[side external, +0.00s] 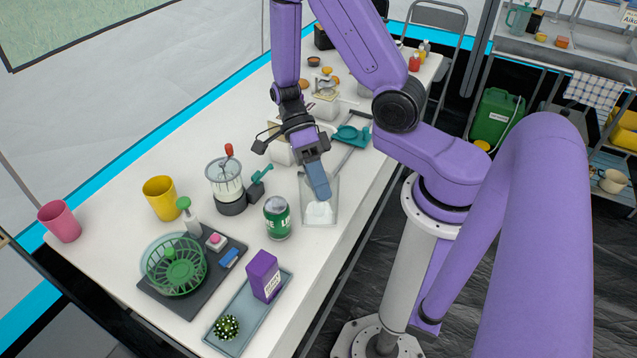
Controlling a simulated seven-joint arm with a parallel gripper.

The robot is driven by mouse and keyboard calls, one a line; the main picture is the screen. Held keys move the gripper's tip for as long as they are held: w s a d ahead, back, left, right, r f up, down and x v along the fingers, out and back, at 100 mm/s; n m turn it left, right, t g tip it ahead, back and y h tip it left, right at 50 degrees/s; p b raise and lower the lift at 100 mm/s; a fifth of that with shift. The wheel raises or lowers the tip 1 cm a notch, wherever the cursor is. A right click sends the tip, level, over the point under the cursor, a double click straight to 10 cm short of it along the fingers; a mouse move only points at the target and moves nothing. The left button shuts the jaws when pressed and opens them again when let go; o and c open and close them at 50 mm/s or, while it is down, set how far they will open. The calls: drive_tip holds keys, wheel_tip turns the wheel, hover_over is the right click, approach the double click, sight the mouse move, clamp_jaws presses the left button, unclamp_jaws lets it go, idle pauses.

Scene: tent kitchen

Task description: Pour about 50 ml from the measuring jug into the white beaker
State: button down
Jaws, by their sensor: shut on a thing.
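My gripper (309,153) is over the middle of the table, pointing down, shut on a blue-grey piece (317,181). The lower end of this piece overlaps the top of a clear vessel (333,200) with white contents at its bottom. I cannot tell whether the piece is part of the vessel or separate, nor whether the vessel touches the table. No measuring jug can be named for certain. A pale, whitish container (281,155) is partly hidden behind my gripper; I cannot tell whether it is the white beaker. Liquid levels and any markings are too small to read.
A purple carton (263,276) stands on a grey tray (238,316). A green basket (176,270), yellow cup (160,198) and pink cup (59,221) are left.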

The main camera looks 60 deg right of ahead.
sight(323, 223)
drive_tip(key=shift+a, duration=0.1)
drive_tip(key=shift+s+a+r+h, duration=0.1)
drive_tip(key=shift+h, duration=0.2)
drive_tip(key=shift+s+a+f+t+h, duration=0.3)
drive_tip(key=shift+a+f+t+h, duration=0.25)
drive_tip(key=shift+f+h, duration=0.2)
drive_tip(key=shift+s+a+f+m+t+h+b, duration=0.1)
drive_tip(key=shift+s+a+f+t+h+b, duration=0.15)
drive_tip(key=shift+f, duration=0.25)
drive_tip(key=shift+s+a+f+m+t+h+b, duration=0.1)
drive_tip(key=shift+a+f+h, duration=0.2)
drive_tip(key=shift+f, duration=0.2)
drive_tip(key=shift+s+a+f+m+t+h+b, duration=0.1)
drive_tip(key=shift+s+a+f+t+h+b, duration=0.15)
drive_tip(key=shift+f, duration=0.25)
drive_tip(key=s+a+f+m+t+h, duration=0.1)
drive_tip(key=s+a+f+t+h, duration=0.1)
drive_tip(key=a+f+h, duration=0.2)
drive_tip(key=shift+a+f+b, duration=0.15)
drive_tip(key=shift+a+b, duration=0.15)
drive_tip(key=shift+b, duration=0.1)
drive_tip(key=shift+f+t+h, duration=0.1)
drive_tip(key=shift+t+h, duration=0.15)
